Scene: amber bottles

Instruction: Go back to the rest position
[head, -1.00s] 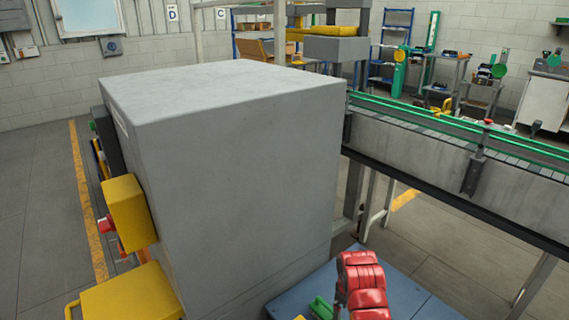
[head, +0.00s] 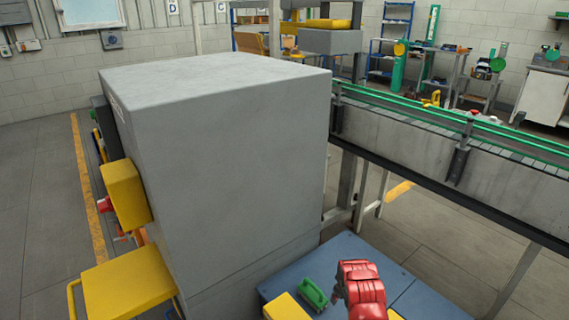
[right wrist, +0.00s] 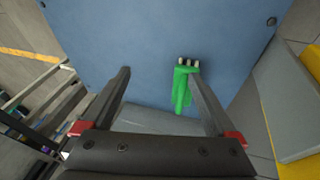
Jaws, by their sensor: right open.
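My right gripper (right wrist: 158,74) shows in the right wrist view with its two dark fingers spread wide and nothing between them. It hangs over the blue platform (right wrist: 140,30). A green object with small white parts (right wrist: 183,88) shows close to the finger on the right; I cannot tell whether they touch. In the head view my red right arm reaches over the blue platform (head: 419,300) at the bottom, and its gripper is mostly hidden. My left gripper is not in view. No amber bottle is visible.
A large grey cabinet (head: 225,150) fills the middle of the head view. A conveyor with green rails (head: 480,160) runs to its right. A green handle-like piece (head: 313,294) and a yellow block (head: 286,308) are near my right arm. Open floor (head: 40,200) lies left.

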